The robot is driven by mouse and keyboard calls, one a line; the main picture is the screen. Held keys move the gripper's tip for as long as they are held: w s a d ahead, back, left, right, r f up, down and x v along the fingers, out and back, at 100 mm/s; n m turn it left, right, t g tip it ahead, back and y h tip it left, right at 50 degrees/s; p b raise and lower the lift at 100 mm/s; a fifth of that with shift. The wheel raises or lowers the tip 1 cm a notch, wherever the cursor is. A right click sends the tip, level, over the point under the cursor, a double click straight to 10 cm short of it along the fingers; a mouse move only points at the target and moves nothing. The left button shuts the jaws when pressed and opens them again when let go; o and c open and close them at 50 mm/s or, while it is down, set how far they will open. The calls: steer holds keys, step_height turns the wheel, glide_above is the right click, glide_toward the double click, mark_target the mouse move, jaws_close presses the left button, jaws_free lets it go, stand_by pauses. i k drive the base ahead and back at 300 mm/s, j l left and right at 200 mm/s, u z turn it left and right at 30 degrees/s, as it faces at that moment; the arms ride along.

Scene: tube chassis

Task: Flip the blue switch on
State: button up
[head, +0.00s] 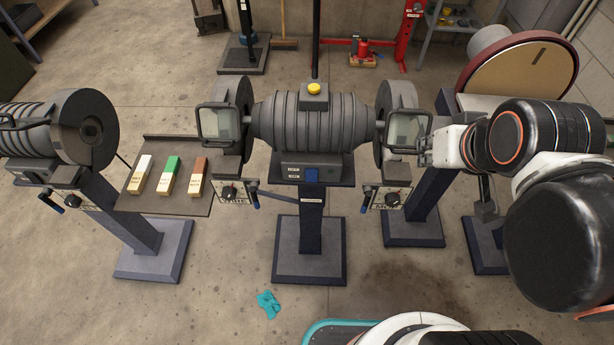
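The blue switch (312,175) is a small square on the front of the bench grinder's base, below the ribbed grey motor (312,122) and right of a small label. It is too small to tell whether it is on or off. My gripper (424,151) is right of the switch, beside the right-hand wheel guard and its clear eye shield (404,130). It is well apart from the switch. Its fingers are small and partly lost against the grinder, so their opening is unclear.
A yellow button (314,88) tops the motor. A left eye shield (220,123) and tool rests with knobs and levers stick out in front. A tray (190,205) with three colored blocks stands left. A disc sander (520,75) is behind my arm. A teal rag (268,304) lies on the floor.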

mark_target(311, 175)
steer(key=k+u, duration=0.1)
steer(key=k, duration=1.5)
